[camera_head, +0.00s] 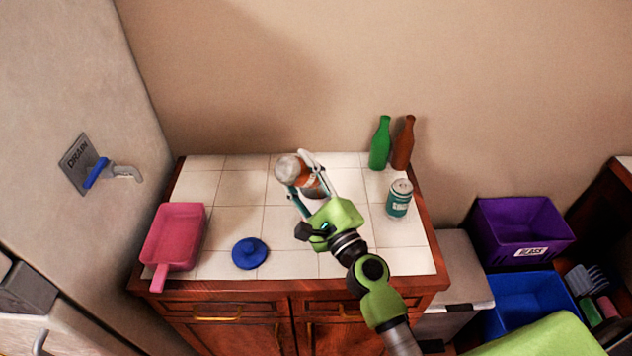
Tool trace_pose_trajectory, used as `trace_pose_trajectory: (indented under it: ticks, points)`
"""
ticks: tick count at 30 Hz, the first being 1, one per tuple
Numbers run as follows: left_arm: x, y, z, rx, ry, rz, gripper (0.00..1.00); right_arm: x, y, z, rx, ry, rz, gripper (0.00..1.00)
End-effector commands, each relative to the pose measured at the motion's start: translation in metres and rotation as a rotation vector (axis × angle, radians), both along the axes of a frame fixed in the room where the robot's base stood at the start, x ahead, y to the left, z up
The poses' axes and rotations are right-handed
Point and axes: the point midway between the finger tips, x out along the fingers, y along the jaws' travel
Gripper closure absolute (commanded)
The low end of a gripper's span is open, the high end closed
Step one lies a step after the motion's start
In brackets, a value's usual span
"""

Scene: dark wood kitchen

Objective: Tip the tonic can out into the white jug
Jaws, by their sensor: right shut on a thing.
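My right gripper (299,172) is shut on an orange-brown container (310,184) with a pale grey rounded end, over the back middle of the tiled counter. The container looks tilted; its lower part is dark, and the fingers cover some of it. I cannot tell whether it touches the counter. A teal can (398,203) with a silver top stands upright to the right of the gripper; I cannot read its label. I cannot make out a white jug. My left gripper is not in view.
A green bottle (380,145) and a brown bottle (403,146) stand at the back right. A pink pan (173,236) and a blue lid-like disc (249,253) lie at left. Purple (520,227) and blue (528,300) bins stand right of the counter. A drain tap (121,172) is on the left wall.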

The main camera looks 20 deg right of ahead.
Motion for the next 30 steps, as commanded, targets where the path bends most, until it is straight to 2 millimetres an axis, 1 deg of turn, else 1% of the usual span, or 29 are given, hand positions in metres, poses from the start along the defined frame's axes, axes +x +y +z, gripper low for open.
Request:
trace_pose_trajectory:
  ticks: [3,10,30]
  points:
    - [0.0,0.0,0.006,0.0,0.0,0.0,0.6,0.001,-0.001,0.002,0.028,0.013,-0.001,0.83]
    - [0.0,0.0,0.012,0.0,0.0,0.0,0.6,0.002,-0.003,0.003,0.063,0.029,0.0,0.83]
    - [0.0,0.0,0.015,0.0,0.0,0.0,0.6,0.002,-0.005,0.003,0.094,0.041,0.0,0.83]
